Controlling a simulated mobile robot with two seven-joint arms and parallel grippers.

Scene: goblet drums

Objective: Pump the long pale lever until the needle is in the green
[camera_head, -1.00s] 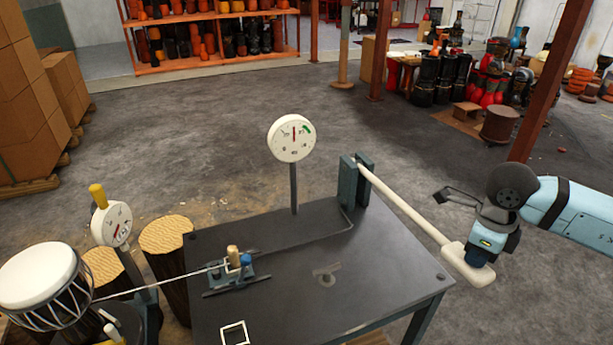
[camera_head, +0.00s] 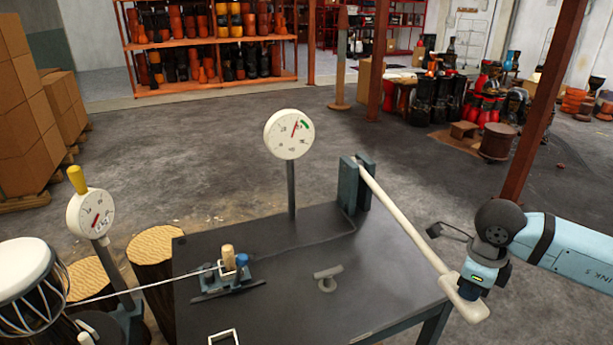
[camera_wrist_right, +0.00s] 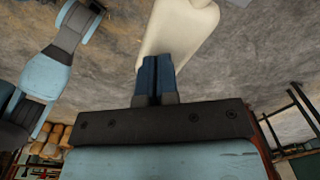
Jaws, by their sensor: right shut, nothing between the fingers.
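The long pale lever (camera_head: 412,228) slopes from a dark upright bracket (camera_head: 356,184) on the bench down to a wide paddle end (camera_head: 467,301) beyond the bench's right edge. My right gripper (camera_head: 472,288) is shut and empty, its fingertips at the top of the paddle. In the right wrist view the closed blue fingers (camera_wrist_right: 154,78) meet the pale paddle (camera_wrist_right: 178,38). The round white gauge (camera_head: 289,134) stands on a post. Its red needle (camera_head: 296,129) points up and right, close to the green arc (camera_head: 307,125); I cannot tell whether it touches it. My left gripper is not in view.
The dark bench (camera_head: 290,310) carries a small clamp device (camera_head: 230,268) with a cord running to a white-topped drum (camera_head: 28,285). A second gauge (camera_head: 91,213) with a yellow top stands at left. Open floor lies behind the bench.

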